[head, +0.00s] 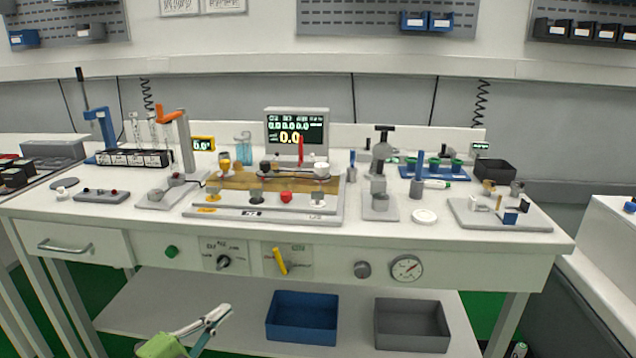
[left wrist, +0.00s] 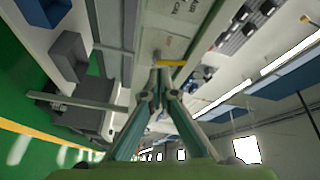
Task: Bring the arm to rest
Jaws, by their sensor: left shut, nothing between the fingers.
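My left gripper (head: 218,318) is low in the head view, in front of the bench and below the level of its front panel. Its green body shows at the bottom edge. In the left wrist view its two fingers (left wrist: 158,72) meet at the tips, shut, with nothing between them. A yellow lever (left wrist: 172,63) shows just beyond the tips there; I cannot tell the distance. The same yellow lever (head: 280,261) is on the bench's front panel in the head view. My right gripper is in neither view.
The white workbench (head: 380,236) carries a monitor (head: 295,132), a wooden-topped fixture and several small devices. Its front has a drawer (head: 70,247), a knob and a gauge (head: 406,268). Below, a blue bin (head: 302,316) and a grey bin (head: 411,325) stand on the shelf.

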